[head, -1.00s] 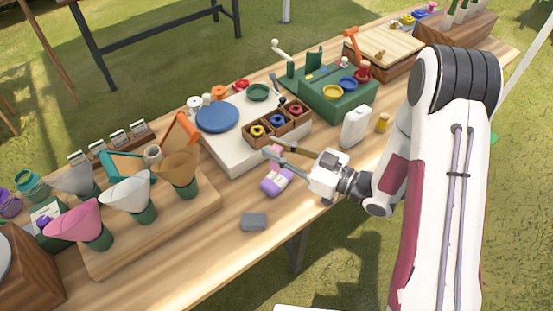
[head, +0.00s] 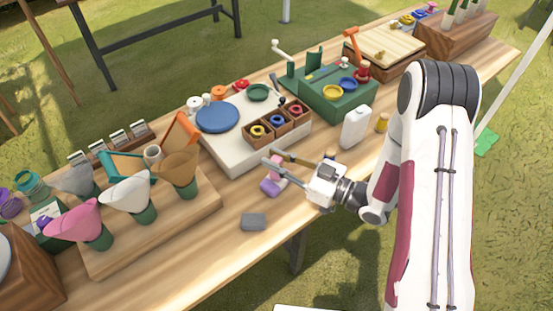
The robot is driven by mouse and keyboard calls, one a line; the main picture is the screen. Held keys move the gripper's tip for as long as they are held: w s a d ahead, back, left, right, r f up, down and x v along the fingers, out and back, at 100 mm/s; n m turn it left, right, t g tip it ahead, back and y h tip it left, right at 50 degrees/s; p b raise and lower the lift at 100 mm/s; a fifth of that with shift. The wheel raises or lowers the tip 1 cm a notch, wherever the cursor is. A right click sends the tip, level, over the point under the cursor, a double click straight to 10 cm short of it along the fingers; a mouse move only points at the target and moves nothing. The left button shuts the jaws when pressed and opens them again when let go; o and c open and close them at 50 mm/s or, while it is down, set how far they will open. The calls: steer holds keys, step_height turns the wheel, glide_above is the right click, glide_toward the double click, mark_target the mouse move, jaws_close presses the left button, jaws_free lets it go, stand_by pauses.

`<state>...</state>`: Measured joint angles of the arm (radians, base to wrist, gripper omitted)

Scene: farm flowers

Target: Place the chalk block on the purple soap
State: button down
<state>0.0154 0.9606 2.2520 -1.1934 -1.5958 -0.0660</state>
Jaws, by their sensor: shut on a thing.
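A small pink block (head: 278,170), which appears to be the chalk block, is between the fingers of my gripper (head: 268,160). My gripper is shut on it. The purple soap (head: 271,187) lies on the table just below the block in the head view. The gripper's near finger and the block hide part of the soap. The block is over or very close to the soap; I cannot tell whether they touch.
A grey block (head: 253,221) lies on the table nearer the front edge. A white board (head: 232,160) with a wooden compartment tray (head: 278,127) stands behind. A white bottle (head: 356,126) stands to the right. Wrapped flower cones (head: 128,191) stand at left.

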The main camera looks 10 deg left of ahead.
steer(key=shift+f, duration=0.25)
steer(key=c, duration=1.9)
jaws_free()
steer(key=shift+r, duration=0.15)
steer(key=shift+v, duration=6)
steer(key=shift+w, duration=0.1)
